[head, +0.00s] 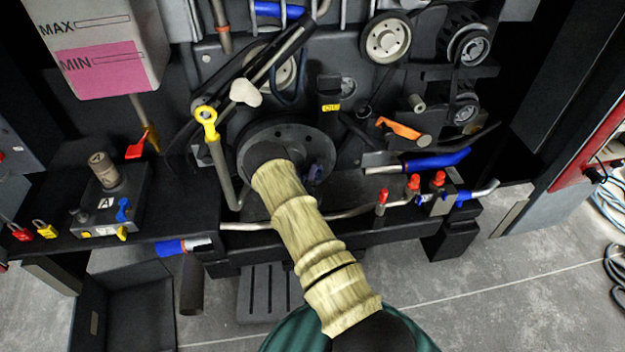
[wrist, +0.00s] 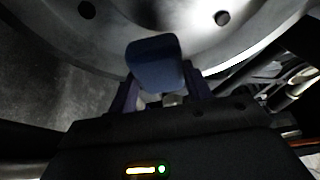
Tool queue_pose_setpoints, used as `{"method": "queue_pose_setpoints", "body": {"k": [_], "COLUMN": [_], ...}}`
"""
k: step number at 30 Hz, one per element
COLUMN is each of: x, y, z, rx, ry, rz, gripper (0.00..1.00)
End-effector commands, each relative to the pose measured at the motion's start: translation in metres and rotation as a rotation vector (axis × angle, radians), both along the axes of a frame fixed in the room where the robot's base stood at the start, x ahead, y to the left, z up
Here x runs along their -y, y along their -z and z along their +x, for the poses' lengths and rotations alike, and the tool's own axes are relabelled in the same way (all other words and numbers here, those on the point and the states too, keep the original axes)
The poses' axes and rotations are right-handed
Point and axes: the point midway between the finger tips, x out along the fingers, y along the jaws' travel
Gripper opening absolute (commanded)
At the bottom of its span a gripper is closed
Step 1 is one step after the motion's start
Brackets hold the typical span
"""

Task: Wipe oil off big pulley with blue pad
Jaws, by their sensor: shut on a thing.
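The big pulley (head: 303,138) is a dark round disc with holes, low in the middle of the engine bay in the head view. In the wrist view its pale grey face (wrist: 105,35) fills the top. The blue pad (wrist: 155,62) is a dark blue rounded block held between the two fingers of my gripper (wrist: 162,92). The pad overlaps the lower part of the pulley face; I cannot tell whether it touches. In the head view my gripper (head: 314,174) is partly hidden behind my arm at the pulley's lower right. No oil is clearly visible on the pulley.
A yellow-ringed dipstick (head: 208,124) stands left of the pulley. Smaller pulleys (head: 386,38) sit at upper right. A pipe with red caps (head: 413,182) runs along the lower right. A block marked A (head: 110,205) is at left.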

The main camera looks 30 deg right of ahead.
Motion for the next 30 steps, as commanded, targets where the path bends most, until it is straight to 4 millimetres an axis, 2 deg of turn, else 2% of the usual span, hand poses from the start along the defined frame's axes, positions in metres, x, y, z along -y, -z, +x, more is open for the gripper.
{"method": "queue_pose_setpoints", "body": {"k": [30], "x": [0.005], "y": [0.000], "z": [0.016], "rx": [0.001], "ry": [0.000], "rz": [0.000], "gripper": [0.31]}}
